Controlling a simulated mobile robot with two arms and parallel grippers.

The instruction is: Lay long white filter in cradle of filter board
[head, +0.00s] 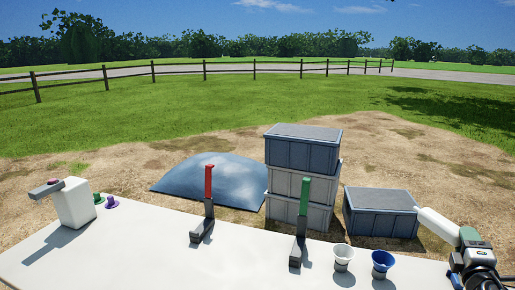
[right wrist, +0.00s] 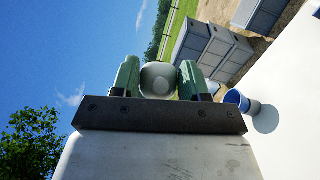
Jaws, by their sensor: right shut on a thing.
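The long white filter (head: 436,225) is held at the right side of the head view, its free end pointing up and left over the table's right part. My right gripper (head: 466,238) is shut on its lower end. In the right wrist view the filter (right wrist: 158,80) shows end-on as a round white form between the two green fingers of the gripper (right wrist: 158,84). It is clear of the table. I cannot make out a filter board or its cradle in either view. My left gripper is not in view.
A white table (head: 130,262) fills the front. On it stand a white container (head: 73,204), a red-handled upright (head: 208,190), a green-handled upright (head: 304,200), a white cup (head: 342,257) and a blue cup (head: 382,262). Grey crates (head: 302,148) stand behind. The table's left-middle is clear.

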